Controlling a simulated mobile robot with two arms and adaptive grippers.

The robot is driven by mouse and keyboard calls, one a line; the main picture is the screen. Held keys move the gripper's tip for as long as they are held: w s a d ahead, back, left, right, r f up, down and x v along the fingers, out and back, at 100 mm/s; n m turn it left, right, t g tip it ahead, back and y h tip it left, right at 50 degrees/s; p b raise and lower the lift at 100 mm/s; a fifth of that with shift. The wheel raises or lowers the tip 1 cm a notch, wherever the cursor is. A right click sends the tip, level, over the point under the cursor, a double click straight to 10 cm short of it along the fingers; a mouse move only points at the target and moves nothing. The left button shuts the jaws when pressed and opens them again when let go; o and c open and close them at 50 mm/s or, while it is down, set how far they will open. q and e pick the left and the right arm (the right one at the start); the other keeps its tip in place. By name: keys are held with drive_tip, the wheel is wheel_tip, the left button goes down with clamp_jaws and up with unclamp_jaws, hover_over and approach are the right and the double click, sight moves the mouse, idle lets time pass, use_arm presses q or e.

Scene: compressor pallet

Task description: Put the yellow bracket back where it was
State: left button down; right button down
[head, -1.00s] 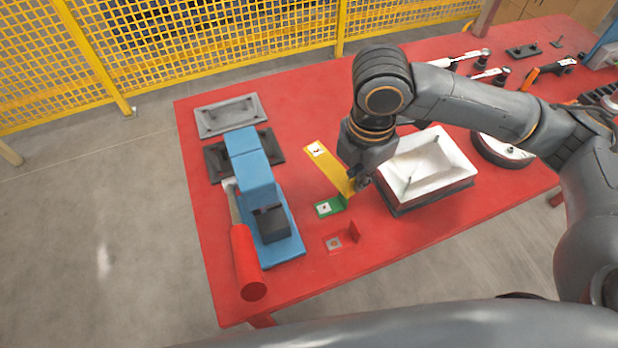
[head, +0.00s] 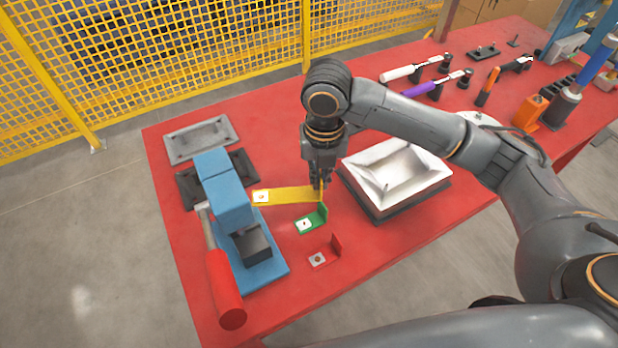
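The yellow bracket (head: 288,196) is a long flat strip with a white-marked tag at its left end and an upright tab at its right end. My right gripper (head: 321,187) points down at that tab, and its fingers appear closed on it. The strip lies level, close above or on the red table; I cannot tell which. A green bracket (head: 311,220) and a red bracket (head: 325,253) stand in front of it on the table. My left gripper is not in view.
A blue press (head: 224,195) with a red handle (head: 225,290) stands left of the brackets. A white tray (head: 395,172) on a dark base is to the right. Grey (head: 200,138) and black trays lie behind the press. Several tools lie at the back right of the red table (head: 290,140).

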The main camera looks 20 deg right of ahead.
drive_tip(key=w+f, duration=0.4)
drive_tip(key=w, duration=0.1)
drive_tip(key=w+d+f, duration=0.1)
drive_tip(key=w+f, duration=0.1)
drive_tip(key=f, duration=0.1)
drive_tip(key=shift+w+p, duration=0.15)
drive_tip(key=shift+p, duration=0.2)
wheel_tip(320, 180, down, 3)
drive_tip(key=shift+p, duration=0.5)
drive_tip(key=shift+w+d+f, duration=0.1)
drive_tip(key=shift+f, duration=0.1)
drive_tip(key=c, duration=1.5)
unclamp_jaws()
wheel_tip(320, 180, up, 12)
drive_tip(key=shift+r+b, duration=0.15)
drive_tip(key=shift+b, duration=0.75)
